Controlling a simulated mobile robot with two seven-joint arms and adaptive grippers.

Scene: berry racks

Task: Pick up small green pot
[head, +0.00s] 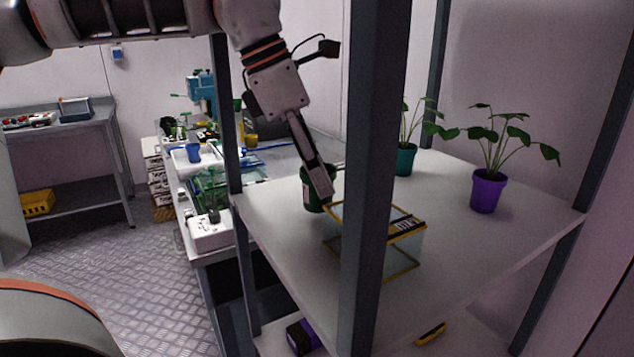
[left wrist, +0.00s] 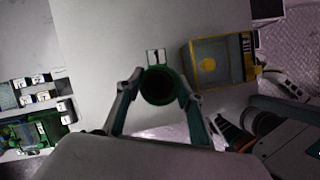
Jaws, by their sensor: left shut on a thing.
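My right gripper is in neither view.
A yellow-edged clear box (head: 403,262) stands beside the pot, behind the dark front post (head: 372,180). A teal pot (head: 404,160) with a plant and a purple pot (head: 487,194) with a plant stand farther back. A cluttered bench (head: 211,228) lies to the left.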

